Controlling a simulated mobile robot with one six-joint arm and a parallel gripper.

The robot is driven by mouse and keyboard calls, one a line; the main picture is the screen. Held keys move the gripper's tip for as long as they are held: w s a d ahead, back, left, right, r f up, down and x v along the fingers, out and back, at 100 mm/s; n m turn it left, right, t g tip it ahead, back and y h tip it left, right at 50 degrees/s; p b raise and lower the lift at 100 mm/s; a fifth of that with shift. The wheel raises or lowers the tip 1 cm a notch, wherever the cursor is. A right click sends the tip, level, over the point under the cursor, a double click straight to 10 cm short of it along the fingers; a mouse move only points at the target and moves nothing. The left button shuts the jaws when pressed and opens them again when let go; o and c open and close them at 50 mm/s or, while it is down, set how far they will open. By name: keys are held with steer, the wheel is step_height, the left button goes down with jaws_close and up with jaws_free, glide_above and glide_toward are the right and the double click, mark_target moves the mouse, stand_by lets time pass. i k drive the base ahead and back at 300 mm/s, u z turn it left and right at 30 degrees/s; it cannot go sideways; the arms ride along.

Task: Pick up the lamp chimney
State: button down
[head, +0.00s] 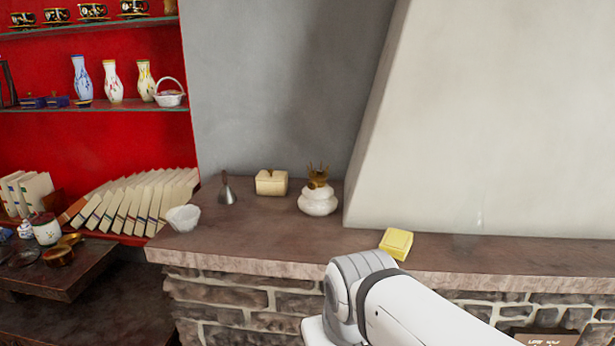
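A white oil lamp base (318,203) with a brass burner (318,177) on top stands on the stone ledge. I cannot make out a clear glass chimney on the burner. A faint pale glint shows against the white hood above the ledge at the right; I cannot tell whether it is clear glass. My white arm reaches in from the bottom right in front of the ledge. My gripper is not in view, so its fingers and anything in them are hidden.
On the ledge (290,250) are a white bowl (183,218), a metal funnel (227,190), a cream box (271,182) and a yellow box (396,243) near the front edge. A sloping white hood (490,120) rises behind. Shelves with vases and books stand at the left.

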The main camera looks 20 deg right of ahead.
mark_target(468, 228)
steer(key=u, duration=0.2)
steer(key=k, duration=1.25)
steer(key=z, duration=0.85)
steer(key=i, duration=1)
steer(key=z, duration=0.1)
